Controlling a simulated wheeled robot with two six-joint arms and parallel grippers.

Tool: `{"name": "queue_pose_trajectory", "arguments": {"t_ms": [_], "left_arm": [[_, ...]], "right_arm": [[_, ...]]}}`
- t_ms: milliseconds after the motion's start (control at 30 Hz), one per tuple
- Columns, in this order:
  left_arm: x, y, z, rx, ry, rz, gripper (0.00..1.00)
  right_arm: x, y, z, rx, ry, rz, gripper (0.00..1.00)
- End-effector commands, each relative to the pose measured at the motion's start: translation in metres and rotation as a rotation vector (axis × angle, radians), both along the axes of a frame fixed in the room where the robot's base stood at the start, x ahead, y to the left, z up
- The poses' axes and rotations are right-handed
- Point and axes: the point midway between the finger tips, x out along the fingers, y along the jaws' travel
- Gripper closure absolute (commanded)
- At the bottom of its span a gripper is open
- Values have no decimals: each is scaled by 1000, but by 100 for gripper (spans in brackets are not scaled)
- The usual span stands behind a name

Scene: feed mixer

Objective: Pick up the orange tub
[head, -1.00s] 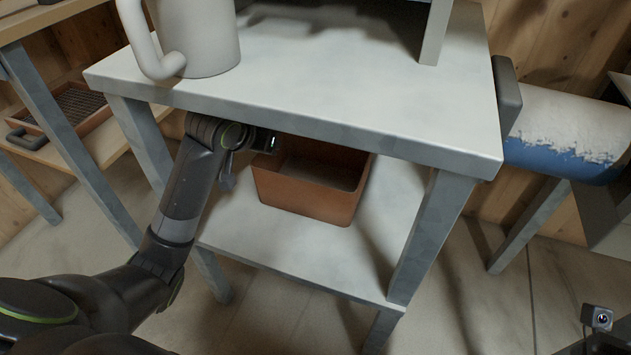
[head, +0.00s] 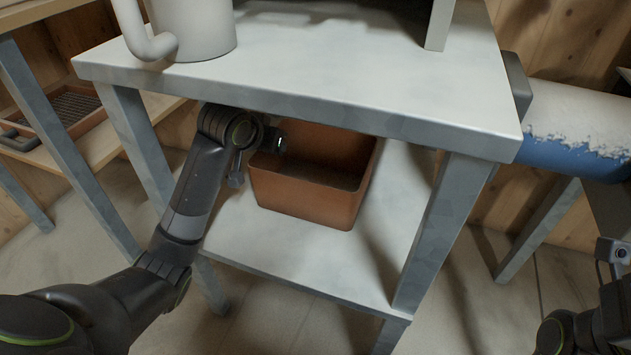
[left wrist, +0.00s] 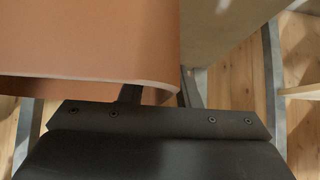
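The orange tub (head: 303,199) stands on the lower shelf (head: 330,262) of a metal table, with its open top up. My left gripper (head: 277,146) reaches in under the tabletop at the tub's rear left rim. In the left wrist view the tub wall (left wrist: 85,40) fills the upper left. There the two fingers of my left gripper (left wrist: 160,93) stand apart at the tub's edge, one overlapping the tub and one just right of it. The fingertips are partly hidden, and I cannot tell whether they touch the wall. Only my right arm shows at the lower right.
The tabletop (head: 330,75) hangs low over the tub, with a table leg (head: 440,230) to its right. A white jug (head: 198,28) stands on the top. A blue and white cylinder (head: 575,135) is at the right. The shelf is clear in front of the tub.

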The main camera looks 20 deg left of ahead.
Motion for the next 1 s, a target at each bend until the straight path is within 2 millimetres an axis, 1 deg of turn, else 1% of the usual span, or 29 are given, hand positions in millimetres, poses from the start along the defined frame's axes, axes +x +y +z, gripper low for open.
{"name": "queue_pose_trajectory", "arguments": {"t_ms": [233, 400, 467, 1000], "left_arm": [[0, 0, 0, 0, 0, 0, 70], [0, 0, 0, 0, 0, 0, 93], [0, 0, 0, -1, 0, -1, 100], [0, 1, -1, 2, 1, 1, 100]], "right_arm": [[0, 0, 1, 1, -1, 2, 64], [0, 0, 1, 1, -1, 1, 64], [0, 0, 1, 1, -1, 1, 64], [0, 0, 0, 1, -1, 1, 64]]}}
